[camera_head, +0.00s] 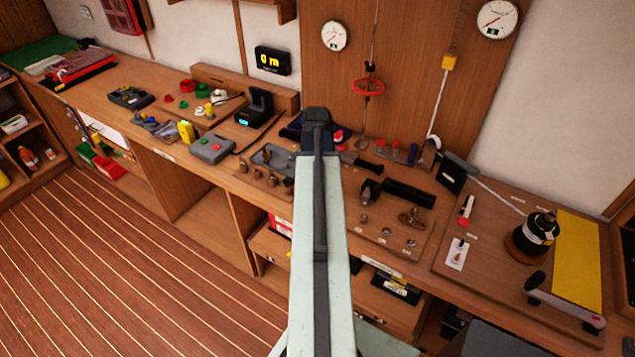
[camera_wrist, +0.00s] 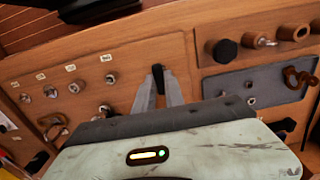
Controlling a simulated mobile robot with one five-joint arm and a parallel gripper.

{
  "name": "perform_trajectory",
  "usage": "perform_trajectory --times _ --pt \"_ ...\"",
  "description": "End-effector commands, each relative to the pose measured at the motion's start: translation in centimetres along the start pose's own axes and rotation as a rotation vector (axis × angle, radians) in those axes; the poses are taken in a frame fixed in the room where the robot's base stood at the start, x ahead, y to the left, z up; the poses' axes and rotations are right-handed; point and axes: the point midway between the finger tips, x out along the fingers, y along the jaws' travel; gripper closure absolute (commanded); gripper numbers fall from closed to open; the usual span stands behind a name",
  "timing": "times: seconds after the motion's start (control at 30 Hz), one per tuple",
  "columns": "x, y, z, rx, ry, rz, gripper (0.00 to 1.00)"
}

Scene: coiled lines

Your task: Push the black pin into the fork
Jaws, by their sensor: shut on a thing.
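My gripper shows in the wrist view (camera_wrist: 160,88), its two pale fingers shut on a small black piece (camera_wrist: 158,74), which looks like the black pin. The held piece stands against a wooden board, and I cannot tell whether it touches anything there. In the head view my own arm hides the gripper and the pin. A dark, fork-like piece (camera_head: 370,189) sits at the left end of a thick black bar on the bench board, right of my arm. It may be the fork; in the wrist view I cannot make out a fork clearly.
In the wrist view several small metal fittings (camera_wrist: 72,88) with labels stand left of the fingers, and a grey plate (camera_wrist: 270,92) lies right. A brass piece (camera_head: 411,219) is on the board. A black winch (camera_head: 535,233) stands farther right. The floor at left is clear.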

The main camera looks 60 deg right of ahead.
Motion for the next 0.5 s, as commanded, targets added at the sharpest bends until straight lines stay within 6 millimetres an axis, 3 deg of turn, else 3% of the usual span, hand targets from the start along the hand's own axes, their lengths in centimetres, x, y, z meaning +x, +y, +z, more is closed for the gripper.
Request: perform_trajectory --times 0.07,0.1,0.37,0.43,0.5 --pt "-0.05 0.02 0.01 0.0 0.0 0.0 1.0" --pt "-0.05 0.02 0.0 0.0 0.0 0.0 0.75" --pt "-0.05 0.04 -0.01 0.001 0.0 0.0 0.72" --pt "-0.05 0.04 -0.02 0.001 0.0 0.0 0.52" --pt "-0.05 0.05 -0.02 0.001 0.0 0.0 0.46"
